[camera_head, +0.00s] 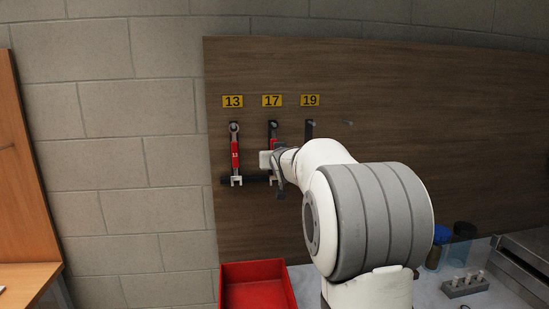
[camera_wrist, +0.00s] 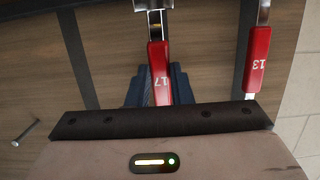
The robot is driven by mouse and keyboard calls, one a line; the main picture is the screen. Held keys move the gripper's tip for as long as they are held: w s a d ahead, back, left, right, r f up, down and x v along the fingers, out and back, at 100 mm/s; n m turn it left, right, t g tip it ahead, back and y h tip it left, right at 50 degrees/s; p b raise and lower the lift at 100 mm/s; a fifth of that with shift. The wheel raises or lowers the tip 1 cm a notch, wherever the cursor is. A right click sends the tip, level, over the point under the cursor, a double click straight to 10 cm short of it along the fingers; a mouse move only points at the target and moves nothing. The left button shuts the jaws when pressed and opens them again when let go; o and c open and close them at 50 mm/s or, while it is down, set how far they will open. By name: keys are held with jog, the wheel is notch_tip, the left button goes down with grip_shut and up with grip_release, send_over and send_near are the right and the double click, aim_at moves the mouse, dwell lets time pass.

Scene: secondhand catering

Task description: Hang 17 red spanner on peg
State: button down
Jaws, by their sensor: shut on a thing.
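The red spanner marked 17 (camera_head: 273,143) is upright in front of the board under the yellow 17 label (camera_head: 272,100). Its ring end is at the top, level with the ring of spanner 13; I cannot tell whether it is around a peg. In the wrist view the red handle with 17 (camera_wrist: 159,62) lies between the dark fingers of my gripper (camera_wrist: 158,88). My gripper (camera_head: 279,172) is shut on it in the head view, and the arm hides part of the spanner. The peg for 17 is not clearly visible.
Under the 19 label (camera_head: 310,100) is a dark outline (camera_head: 310,129). A bare peg (camera_wrist: 25,132) stands out nearby. A red bin (camera_head: 257,270) is below.

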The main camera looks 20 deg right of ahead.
jog(key=c, duration=1.2)
grip_release()
jog(key=v, duration=0.8)
jog(key=s+a+f+g+y, duration=0.1)
jog(key=s+a+f+g, duration=0.3)
jog(key=s+f, duration=0.3)
jog(key=s+a+f+n+g+y, duration=0.1)
jog(key=s+a+f+g, duration=0.3)
jog(key=s, duration=1.3)
jog(key=s+a+f+n+g+y+b, duration=0.1)
jog(key=s+a+f+g, duration=0.2)
jog(key=s+f, duration=0.8)
jog(key=s+a, duration=0.1)
jog(key=a, duration=0.1)
jog(key=shift+a+f+g, duration=0.25)
jog(key=shift+a+g, duration=0.05)
jog(key=shift+g, duration=0.1)
